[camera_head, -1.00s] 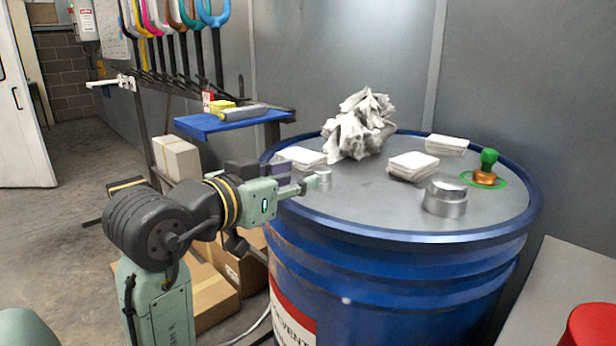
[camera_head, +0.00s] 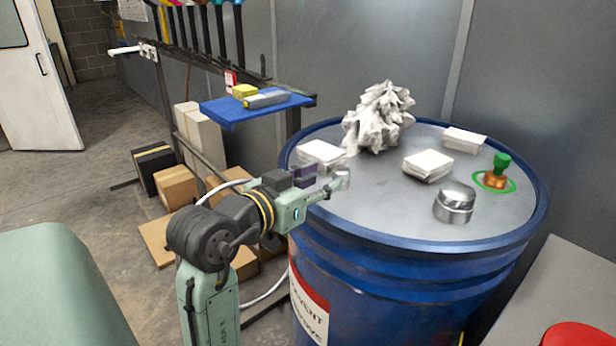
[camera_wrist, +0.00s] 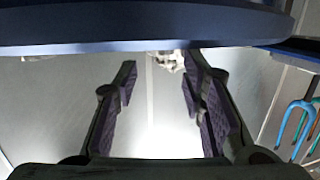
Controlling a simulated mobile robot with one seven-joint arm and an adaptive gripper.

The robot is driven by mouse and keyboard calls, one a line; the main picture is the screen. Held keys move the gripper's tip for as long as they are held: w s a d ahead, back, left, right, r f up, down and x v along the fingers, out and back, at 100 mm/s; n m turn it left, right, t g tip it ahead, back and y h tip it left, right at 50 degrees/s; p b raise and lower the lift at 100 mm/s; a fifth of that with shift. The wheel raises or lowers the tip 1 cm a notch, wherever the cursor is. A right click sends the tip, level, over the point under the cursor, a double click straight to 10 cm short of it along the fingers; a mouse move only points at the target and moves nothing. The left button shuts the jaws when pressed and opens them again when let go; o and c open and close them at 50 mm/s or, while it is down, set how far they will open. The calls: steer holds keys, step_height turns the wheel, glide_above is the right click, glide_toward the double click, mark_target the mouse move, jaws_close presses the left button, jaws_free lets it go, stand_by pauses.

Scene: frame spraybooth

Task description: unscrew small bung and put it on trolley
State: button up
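The small bung (camera_head: 342,176) is a small silvery piece at the left edge of the blue drum's grey lid (camera_head: 400,215). My gripper (camera_head: 325,180) is at that edge, its fingertips just left of the bung; whether they touch it I cannot tell. In the wrist view my gripper (camera_wrist: 159,61) is open, its purple-padded fingers apart with nothing seen between them. The bung cannot be made out there. A grey flat surface (camera_head: 570,285) at the lower right may be the trolley, but I cannot tell.
The lid holds a crumpled white rag (camera_head: 378,118), white cloth stacks (camera_head: 428,165), a larger silver cap (camera_head: 454,203) and a green-handled brass fitting (camera_head: 496,172). A blue shelf (camera_head: 235,112) stands behind my arm. Cardboard boxes (camera_head: 177,187) lie on the floor.

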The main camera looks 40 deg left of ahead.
mark_target(338, 172)
steer(key=p+x, duration=0.1)
steer(key=x, duration=0.6)
steer(key=shift+w+p, duration=0.3)
steer(key=c, duration=0.8)
steer(key=o, duration=0.8)
steer(key=b+v, duration=0.2)
steer(key=v, duration=0.7)
steer(key=shift+s, duration=0.2)
steer(key=shift+s+r+b, duration=0.1)
steer(key=shift+s+b, duration=0.2)
steer(key=shift+s, duration=0.4)
